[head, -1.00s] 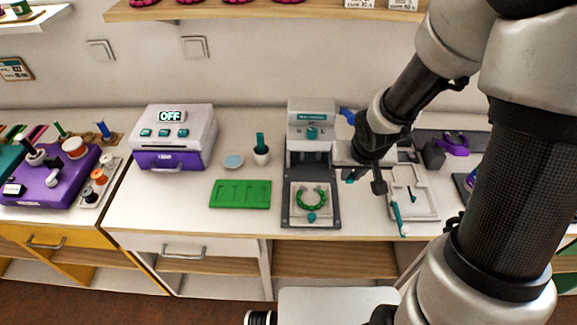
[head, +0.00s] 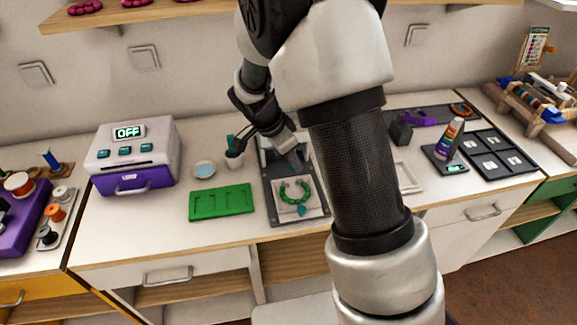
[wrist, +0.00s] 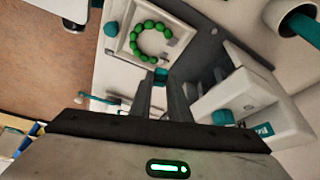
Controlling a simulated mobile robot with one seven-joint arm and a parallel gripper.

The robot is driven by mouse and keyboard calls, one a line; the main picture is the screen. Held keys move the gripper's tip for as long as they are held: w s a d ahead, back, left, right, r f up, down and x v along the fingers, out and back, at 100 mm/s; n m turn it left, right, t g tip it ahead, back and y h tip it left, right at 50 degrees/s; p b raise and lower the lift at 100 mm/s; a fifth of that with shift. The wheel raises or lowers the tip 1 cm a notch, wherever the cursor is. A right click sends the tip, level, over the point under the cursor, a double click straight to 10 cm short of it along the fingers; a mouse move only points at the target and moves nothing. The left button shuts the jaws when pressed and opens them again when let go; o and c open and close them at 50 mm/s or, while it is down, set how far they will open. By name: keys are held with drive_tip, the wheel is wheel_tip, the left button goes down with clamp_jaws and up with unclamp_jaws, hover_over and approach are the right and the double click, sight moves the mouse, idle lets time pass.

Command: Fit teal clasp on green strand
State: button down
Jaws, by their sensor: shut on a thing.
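The green strand (head: 295,190) is a beaded ring with a gap, lying on a pale square plate in a dark fixture; it also shows in the wrist view (wrist: 152,40), with small grey pieces at its gap. My gripper (wrist: 161,78) is shut on a small teal piece, the teal clasp (wrist: 160,74), at its fingertips. The clasp is apart from the strand in the wrist picture. In the head view my gripper (head: 292,157) is above the back of the fixture, behind the strand; the clasp cannot be made out there.
A white machine (wrist: 250,105) stands close beside my gripper. A teal knob (head: 302,210) is at the fixture's front. A green tray (head: 222,202), a blue-topped dish (head: 205,168) and a cup (head: 234,160) lie to the left. My arm hides part of the bench.

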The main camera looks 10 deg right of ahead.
drive_tip(key=shift+w+a+f+m+g+b, duration=0.15)
drive_tip(key=shift+w+f+m+g+b, duration=0.1)
drive_tip(key=shift+f+m+b, duration=0.6)
drive_tip(key=shift+w+a+f+m+g+b, duration=0.15)
drive_tip(key=shift+f+m+b, duration=0.35)
drive_tip(key=shift+f, duration=0.75)
drive_tip(key=shift+w+a+f+m+g+b, duration=0.15)
drive_tip(key=shift+f+m+g+b, duration=0.25)
drive_tip(key=shift+f+b, duration=0.55)
drive_tip(key=shift+f, duration=0.1)
drive_tip(key=c, duration=1.3)
unclamp_jaws()
drive_tip(key=shift+o, duration=0.2)
wheel_tip(320, 180, up, 7)
drive_tip(key=p, duration=0.3)
drive_tip(key=shift+p, duration=0.3)
